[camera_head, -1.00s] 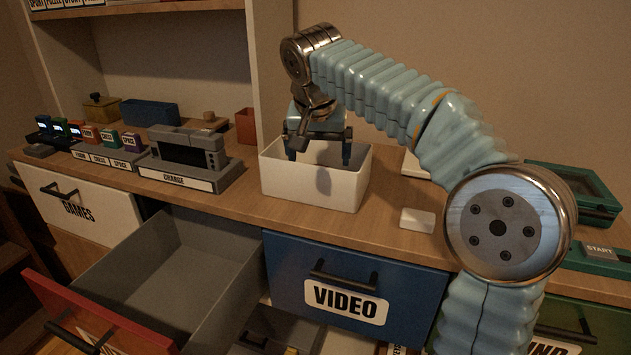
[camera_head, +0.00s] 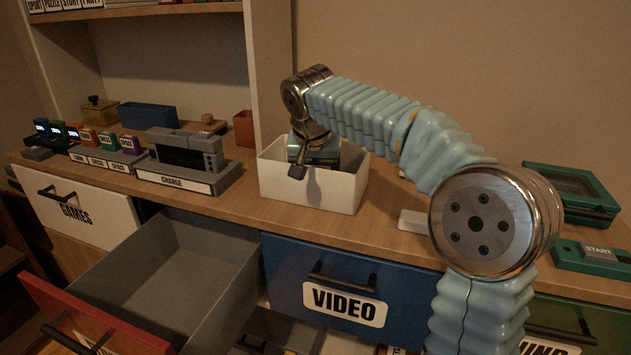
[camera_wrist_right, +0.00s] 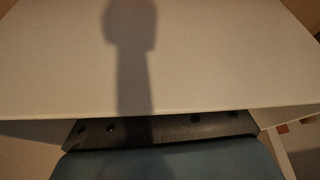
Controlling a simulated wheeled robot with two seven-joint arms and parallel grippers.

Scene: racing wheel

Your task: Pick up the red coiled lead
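The red coiled lead does not show in either view. My right gripper (camera_head: 318,152) reaches down into the white open-topped bin (camera_head: 330,197) on the counter. The blue and dark gripper body (camera_wrist_right: 170,160) is at the bottom there, with no fingertips visible. My left gripper is not in view.
A grey open drawer (camera_head: 165,270) with a red front juts out at the left. The blue VIDEO drawer (camera_head: 400,290) is below the bin. A charging dock (camera_head: 180,160) stands left of the bin. A small white block (camera_head: 413,220) and green cases (camera_head: 570,190) are to the right.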

